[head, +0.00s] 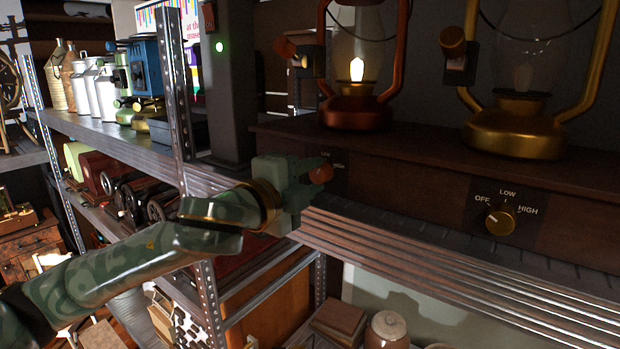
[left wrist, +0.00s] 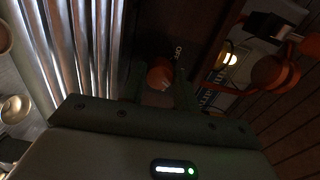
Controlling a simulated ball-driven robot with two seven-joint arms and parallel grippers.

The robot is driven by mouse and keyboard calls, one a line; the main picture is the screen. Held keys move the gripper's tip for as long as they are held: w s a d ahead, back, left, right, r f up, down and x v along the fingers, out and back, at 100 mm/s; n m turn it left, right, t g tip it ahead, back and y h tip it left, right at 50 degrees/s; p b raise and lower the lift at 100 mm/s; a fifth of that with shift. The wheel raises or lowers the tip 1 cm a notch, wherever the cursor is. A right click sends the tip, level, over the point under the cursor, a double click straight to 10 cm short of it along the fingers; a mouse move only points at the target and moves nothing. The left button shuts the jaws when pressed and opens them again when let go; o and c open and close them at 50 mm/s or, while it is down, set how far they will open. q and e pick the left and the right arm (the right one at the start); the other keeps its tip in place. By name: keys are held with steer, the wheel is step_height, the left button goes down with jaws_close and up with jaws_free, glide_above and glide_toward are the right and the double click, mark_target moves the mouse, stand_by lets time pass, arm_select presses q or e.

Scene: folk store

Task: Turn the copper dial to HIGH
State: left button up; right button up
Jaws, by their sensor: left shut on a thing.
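The copper dial (head: 321,174) is on the front of the dark wooden plinth, below the copper lantern (head: 357,112), which glows with a small flame. My left gripper (head: 311,172) is shut on this dial, with a finger on each side. In the left wrist view the dial (left wrist: 160,75) shows orange between the fingers. Its label plate is mostly covered by the gripper, so I cannot tell its pointer's setting. My right gripper is not in view.
A brass lantern (head: 515,130), unlit, stands to the right, with a brass dial (head: 499,222) marked OFF, LOW, HIGH below it; its pointer is toward OFF. The ribbed metal shelf edge (head: 450,260) runs under the plinth. A dark post (head: 228,90) stands left of the lanterns.

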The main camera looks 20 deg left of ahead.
arm_select(q)
steer(key=m, duration=0.6)
steer(key=shift+f, duration=0.1)
steer(key=shift+m, duration=0.4)
steer(key=o, duration=1)
steer(key=shift+c, duration=0.2)
steer(key=shift+s+d, duration=0.1)
steer(key=shift+d, duration=0.05)
